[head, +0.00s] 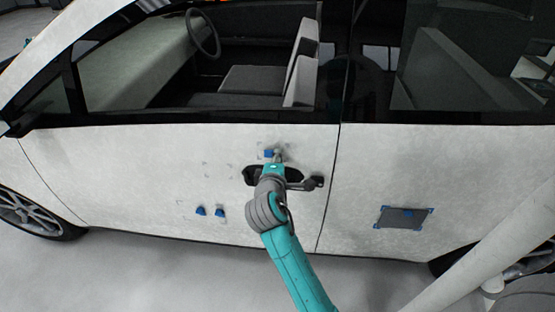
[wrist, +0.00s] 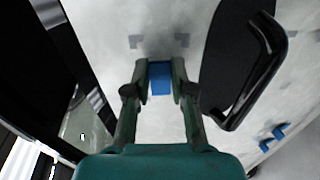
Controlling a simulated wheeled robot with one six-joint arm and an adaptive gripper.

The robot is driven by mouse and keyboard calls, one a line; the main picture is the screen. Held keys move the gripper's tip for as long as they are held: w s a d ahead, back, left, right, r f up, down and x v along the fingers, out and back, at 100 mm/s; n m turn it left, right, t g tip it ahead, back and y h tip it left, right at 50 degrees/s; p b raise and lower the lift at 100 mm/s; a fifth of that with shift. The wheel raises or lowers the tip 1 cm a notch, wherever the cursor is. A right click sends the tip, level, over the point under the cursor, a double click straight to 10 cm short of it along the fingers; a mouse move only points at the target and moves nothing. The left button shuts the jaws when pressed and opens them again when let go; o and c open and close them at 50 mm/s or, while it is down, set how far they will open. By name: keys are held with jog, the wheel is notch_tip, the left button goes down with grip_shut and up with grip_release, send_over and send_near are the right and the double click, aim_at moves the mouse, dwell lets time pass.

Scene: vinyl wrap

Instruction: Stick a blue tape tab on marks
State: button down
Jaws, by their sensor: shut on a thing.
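My gripper (head: 271,154) is in front of the white car door (head: 120,170), just above the door handle. In the wrist view, its two fingers (wrist: 160,82) are shut on a blue tape tab (wrist: 160,77). The tab also shows at the fingertips in the head view (head: 268,153). Grey corner-shaped marks, one left (wrist: 136,41) and one right (wrist: 182,40), show on the door beyond the tab. I cannot tell whether the tab touches the door. Two more blue tabs, one left (head: 200,211) and one right (head: 220,211), are lower on the door.
The black door handle (wrist: 258,70) stands out close to the right of my fingers in the wrist view. A dark grey patch (head: 400,219) with blue corners is on the rear door. Window glass lies above the door panel. Grey floor is open below.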

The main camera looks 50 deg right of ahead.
jog(key=shift+w+d+f, duration=0.15)
jog(key=shift+w+d, duration=0.25)
jog(key=shift+d, duration=0.05)
dwell(1.3)
jog(key=c, duration=0.9)
grip_release()
jog(key=v, duration=1.2)
jog(key=shift+f, duration=0.15)
